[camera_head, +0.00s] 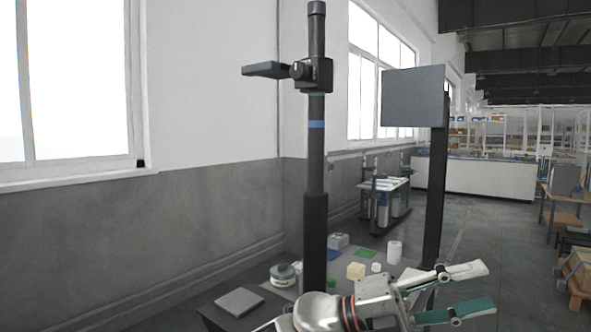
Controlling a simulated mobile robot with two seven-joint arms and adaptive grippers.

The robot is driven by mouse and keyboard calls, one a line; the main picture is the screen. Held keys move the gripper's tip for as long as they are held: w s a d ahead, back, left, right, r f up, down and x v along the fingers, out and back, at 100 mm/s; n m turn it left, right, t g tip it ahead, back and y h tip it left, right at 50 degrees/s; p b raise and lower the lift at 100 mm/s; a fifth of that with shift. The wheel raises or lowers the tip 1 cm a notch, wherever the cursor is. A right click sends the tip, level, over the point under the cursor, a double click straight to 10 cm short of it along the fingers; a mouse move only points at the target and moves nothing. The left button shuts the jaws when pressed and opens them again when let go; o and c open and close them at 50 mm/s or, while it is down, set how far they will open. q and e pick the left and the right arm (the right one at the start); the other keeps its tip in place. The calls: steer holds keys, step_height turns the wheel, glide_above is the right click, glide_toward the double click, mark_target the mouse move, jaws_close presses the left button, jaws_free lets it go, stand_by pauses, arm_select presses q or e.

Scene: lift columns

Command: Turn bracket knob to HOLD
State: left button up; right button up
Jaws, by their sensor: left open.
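A dark bracket (322,75) sits high on a dark lift column (316,160). A small round knob (298,70) shows on the left part of the bracket. A flat grey platform (266,70) sticks out to the left of it. No HOLD mark can be read, and the knob's setting cannot be told. A green band shows just under the bracket and a blue band (316,124) lower down. My left gripper (486,287) is open and empty at the lower right, well below and right of the bracket, apart from the column. My right gripper is not in view.
A second column (435,190) with a large grey panel (412,97) stands to the right. On the low table are a grey plate (239,302), a round container (282,274), a yellow block (356,271) and a white cylinder (394,252). The space around the bracket looks clear.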

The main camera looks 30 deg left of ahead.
arm_select(q)
step_height(320, 180, up, 3)
steer(key=m+g+y, duration=0.1)
steer(key=m+g, duration=0.2)
steer(key=m, duration=0.2)
steer(key=n+t+y+b, duration=0.3)
steer(key=t+y+b, duration=0.2)
steer(key=t+y, duration=1.15)
glide_toward(296, 69)
step_height(296, 69, up, 3)
steer(key=w+g+y, duration=0.2)
steer(key=g, duration=0.1)
steer(key=w, duration=0.2)
steer(key=w+d, duration=0.1)
steer(key=w, duration=0.3)
steer(key=shift+w+d+f, duration=0.2)
steer(key=shift+w+f, duration=0.05)
steer(key=shift+w, duration=0.15)
steer(key=c, duration=1.1)
